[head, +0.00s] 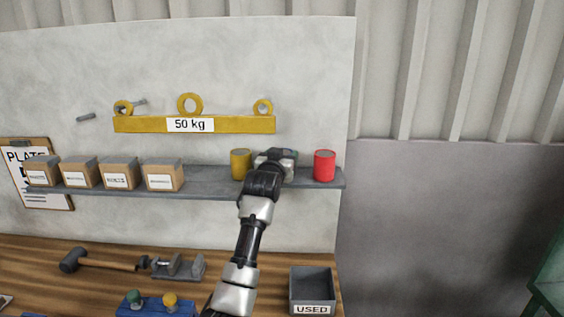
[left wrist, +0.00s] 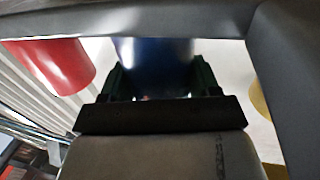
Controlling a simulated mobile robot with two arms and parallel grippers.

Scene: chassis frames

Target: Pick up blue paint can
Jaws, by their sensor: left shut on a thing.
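The blue paint can (left wrist: 153,62) is between the fingers of my left gripper (left wrist: 160,80) in the left wrist view, and the gripper is shut on it. In the head view my left gripper (head: 277,156) is at the shelf, between the yellow can and the red can, and its body hides most or all of the blue can. I cannot tell whether the can touches the shelf. My right gripper is not in view.
A yellow can (head: 240,164) and a red can (head: 324,165) stand close on either side on the grey shelf (head: 210,180). Several cardboard boxes (head: 120,174) stand to the left. A yellow 50 kg bar (head: 235,124) is above. A grey USED bin (head: 311,285) is on the bench below.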

